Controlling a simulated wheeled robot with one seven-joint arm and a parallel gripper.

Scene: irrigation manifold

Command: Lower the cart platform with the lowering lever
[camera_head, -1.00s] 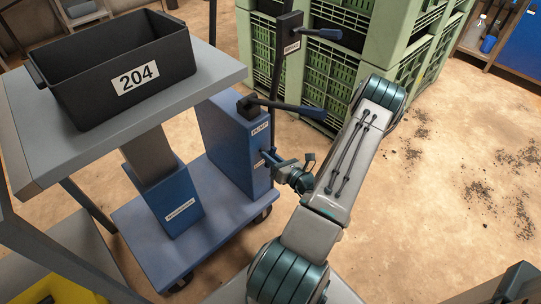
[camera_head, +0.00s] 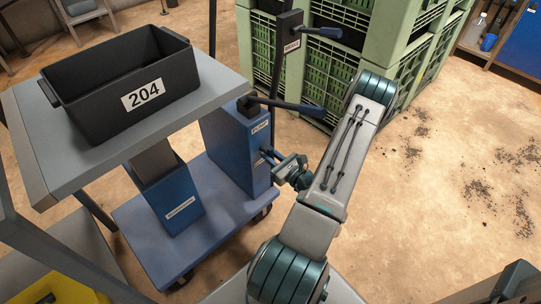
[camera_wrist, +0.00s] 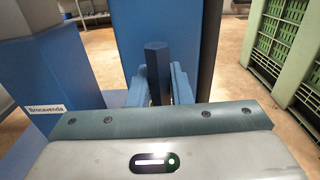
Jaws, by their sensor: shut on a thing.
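The cart has a grey platform (camera_head: 215,92) on a blue column (camera_head: 172,200) above a blue wheeled base (camera_head: 215,222). A black crate marked 204 (camera_head: 100,100) sits on the platform. My gripper (camera_head: 272,157) is at the right side of the blue pump housing (camera_head: 232,145), below the long dark pump lever (camera_head: 290,105). In the wrist view, my gripper (camera_wrist: 160,85) is shut around a dark blue faceted lever (camera_wrist: 156,60), which appears to be the lowering lever.
Another dark lever (camera_head: 322,32) sits higher on the cart's post. Stacked green crates (camera_head: 345,65) stand behind the cart. A yellow bin (camera_head: 55,291) is at lower left. The floor at right is open, with dark scattered bits.

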